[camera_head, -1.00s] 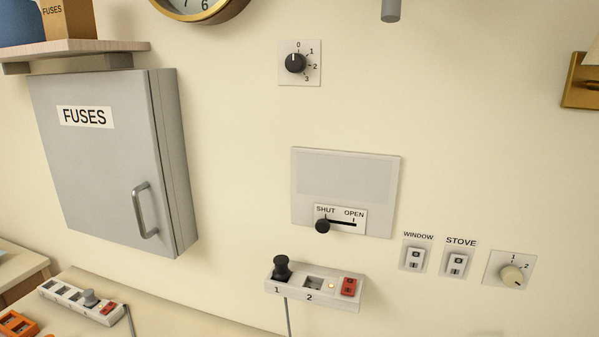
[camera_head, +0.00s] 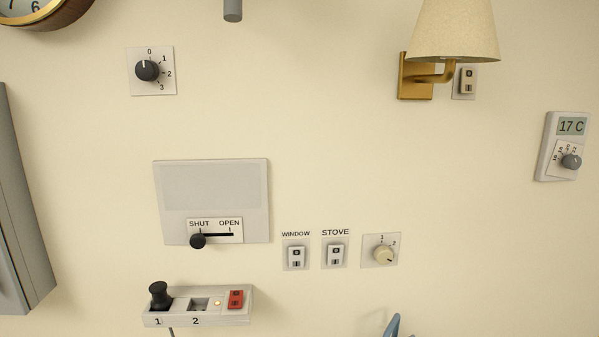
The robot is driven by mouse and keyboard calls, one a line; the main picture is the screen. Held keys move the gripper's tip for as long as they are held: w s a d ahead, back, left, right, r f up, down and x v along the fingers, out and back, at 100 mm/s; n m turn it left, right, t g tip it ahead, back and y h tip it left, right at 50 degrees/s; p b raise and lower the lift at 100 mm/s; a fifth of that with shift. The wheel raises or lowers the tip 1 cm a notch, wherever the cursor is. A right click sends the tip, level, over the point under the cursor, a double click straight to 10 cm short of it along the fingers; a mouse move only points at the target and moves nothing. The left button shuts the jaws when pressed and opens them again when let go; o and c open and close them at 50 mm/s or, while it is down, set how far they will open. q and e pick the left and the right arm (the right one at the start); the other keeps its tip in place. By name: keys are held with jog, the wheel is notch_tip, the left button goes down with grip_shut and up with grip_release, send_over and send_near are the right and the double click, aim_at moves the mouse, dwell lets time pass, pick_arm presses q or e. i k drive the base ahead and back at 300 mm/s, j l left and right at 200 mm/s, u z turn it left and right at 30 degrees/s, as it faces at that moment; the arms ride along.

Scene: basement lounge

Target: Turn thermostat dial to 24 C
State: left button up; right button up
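The thermostat (camera_head: 553,148) is a white wall unit at the far right of the head view. Its small display (camera_head: 572,126) reads 17 C. Below the display is a round grey dial (camera_head: 571,161) on a white plate with a printed number scale. The numbers are small and partly hard to read, and the dial's pointer is too small to read. Neither gripper is in view, and nothing touches the dial.
A wall lamp (camera_head: 455,32) hangs left of the thermostat. A black 0-3 knob (camera_head: 147,71), a SHUT/OPEN slider (camera_head: 198,241), WINDOW switch (camera_head: 296,257), STOVE switch (camera_head: 335,255), cream knob (camera_head: 384,254) and power strip (camera_head: 198,306) share the wall area. The wall below the thermostat is clear.

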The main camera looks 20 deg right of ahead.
aim_at(571, 162)
jog(key=z, duration=2.05)
